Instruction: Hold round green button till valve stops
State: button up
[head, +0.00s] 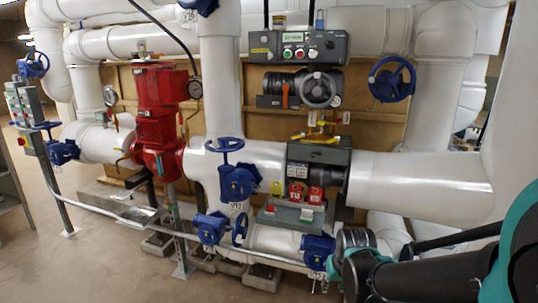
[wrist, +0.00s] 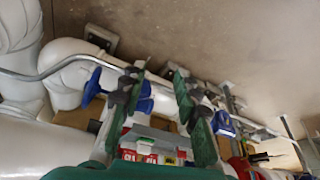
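The green button is not identifiable in the wrist view. In the head view my arm is at lower right; the fingers cannot be made out.
A large white pipe (head: 420,184) crosses the middle. Blue handwheels (head: 392,79) and blue valves (head: 238,182) stick out. A red pump (head: 160,110) stands at left. A metal rail (head: 110,213) runs in front. Bare floor (head: 60,270) lies at lower left.

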jog(key=shift+c, duration=0.2)
grip_shut()
dwell(1.1)
